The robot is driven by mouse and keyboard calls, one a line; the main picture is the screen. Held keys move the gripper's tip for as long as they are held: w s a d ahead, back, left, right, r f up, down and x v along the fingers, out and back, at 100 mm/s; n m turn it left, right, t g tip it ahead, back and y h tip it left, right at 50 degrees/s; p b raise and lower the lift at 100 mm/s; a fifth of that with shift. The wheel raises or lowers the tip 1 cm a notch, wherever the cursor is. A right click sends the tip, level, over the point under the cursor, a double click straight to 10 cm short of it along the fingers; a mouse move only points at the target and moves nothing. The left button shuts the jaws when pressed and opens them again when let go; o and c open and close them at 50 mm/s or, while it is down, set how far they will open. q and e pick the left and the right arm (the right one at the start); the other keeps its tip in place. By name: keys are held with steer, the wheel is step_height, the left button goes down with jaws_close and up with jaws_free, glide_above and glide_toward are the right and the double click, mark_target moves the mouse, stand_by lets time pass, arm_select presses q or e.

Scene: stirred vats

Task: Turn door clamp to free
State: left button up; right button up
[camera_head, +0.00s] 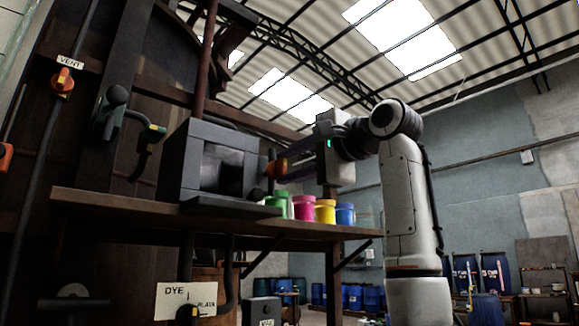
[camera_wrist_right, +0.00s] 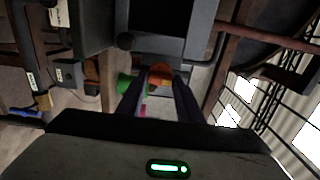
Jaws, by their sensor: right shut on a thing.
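A dark grey box (camera_head: 185,160) with an opening in its front stands on the wooden shelf. The orange door clamp (camera_head: 271,169) sits on the right side of the box. My right gripper (camera_head: 280,167) reaches in from the right, its fingers shut on the clamp. In the right wrist view the orange clamp (camera_wrist_right: 160,72) shows between the tips of the two dark fingers (camera_wrist_right: 159,84). The fingers hide part of the clamp, and I cannot tell its exact turn angle. My left gripper is not in view.
Green, pink, yellow (camera_head: 325,212) and blue (camera_head: 345,214) pots stand on the shelf (camera_head: 150,211) just below my right gripper. Blue drums (camera_head: 497,272) stand far right.

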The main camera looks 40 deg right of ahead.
stand_by(0.5)
steer(key=o, duration=1.1)
arm_select(q)
steer(key=b, duration=0.1)
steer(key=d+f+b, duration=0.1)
steer(key=b, duration=0.1)
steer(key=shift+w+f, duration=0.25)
arm_select(e)
steer(key=s, duration=0.7)
steer(key=s+d, duration=0.1)
steer(key=s, duration=0.2)
steer(key=shift+s, duration=0.2)
